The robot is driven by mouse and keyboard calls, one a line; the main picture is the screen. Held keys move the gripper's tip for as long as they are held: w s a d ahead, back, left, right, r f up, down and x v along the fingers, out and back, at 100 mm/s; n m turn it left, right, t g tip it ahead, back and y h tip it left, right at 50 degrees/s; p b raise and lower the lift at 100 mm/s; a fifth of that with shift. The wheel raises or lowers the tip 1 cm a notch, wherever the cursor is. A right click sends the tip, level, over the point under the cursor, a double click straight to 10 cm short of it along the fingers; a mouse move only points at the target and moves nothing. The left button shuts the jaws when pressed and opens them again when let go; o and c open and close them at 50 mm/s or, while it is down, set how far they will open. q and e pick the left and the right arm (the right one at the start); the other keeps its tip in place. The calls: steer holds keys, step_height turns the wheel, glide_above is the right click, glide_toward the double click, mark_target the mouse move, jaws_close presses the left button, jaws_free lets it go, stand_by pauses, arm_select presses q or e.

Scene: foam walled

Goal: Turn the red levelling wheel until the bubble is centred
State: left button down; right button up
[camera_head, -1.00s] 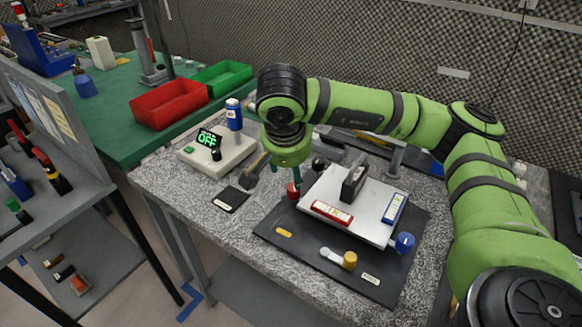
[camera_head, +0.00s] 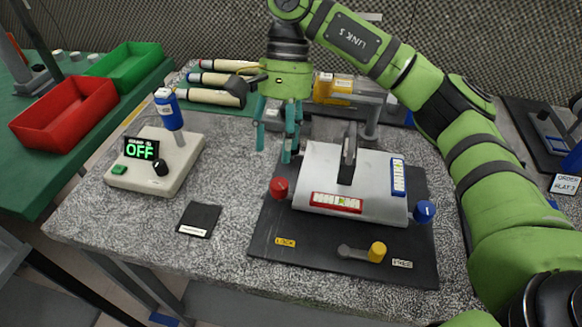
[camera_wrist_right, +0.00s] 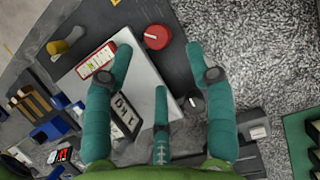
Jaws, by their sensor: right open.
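The red levelling wheel (camera_head: 279,187) sits at the left corner of a light tilting plate (camera_head: 375,207) on a black base. A red-framed vial (camera_head: 337,202) lies along the plate's front edge; its bubble's exact position is too small to tell. A blue-framed vial (camera_head: 398,177) lies at the right edge. My right gripper (camera_head: 274,150) is open and empty, fingers pointing down, just behind and above the red wheel. In the right wrist view, the red wheel (camera_wrist_right: 157,37) shows beyond and between the spread fingertips, untouched. My left gripper is not in view.
A control box (camera_head: 157,160) reading OFF and a black pad (camera_head: 199,219) lie left, with bare table between.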

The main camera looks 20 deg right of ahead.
mark_target(280, 183)
steer(key=s+f, duration=0.1)
steer(key=f, duration=0.1)
steer(key=shift+s+a+f, duration=0.2)
steer(key=shift+s+f, duration=0.15)
steer(key=p+x, duration=0.1)
steer(key=x, duration=0.2)
steer(key=shift+f, duration=0.1)
steer(key=shift+a+f, duration=0.15)
steer(key=shift+f, duration=0.15)
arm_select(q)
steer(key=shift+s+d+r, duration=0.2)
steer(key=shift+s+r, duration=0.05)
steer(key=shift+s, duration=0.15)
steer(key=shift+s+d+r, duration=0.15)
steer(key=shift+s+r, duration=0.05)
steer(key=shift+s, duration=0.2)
arm_select(e)
steer(key=c, duration=1.1)
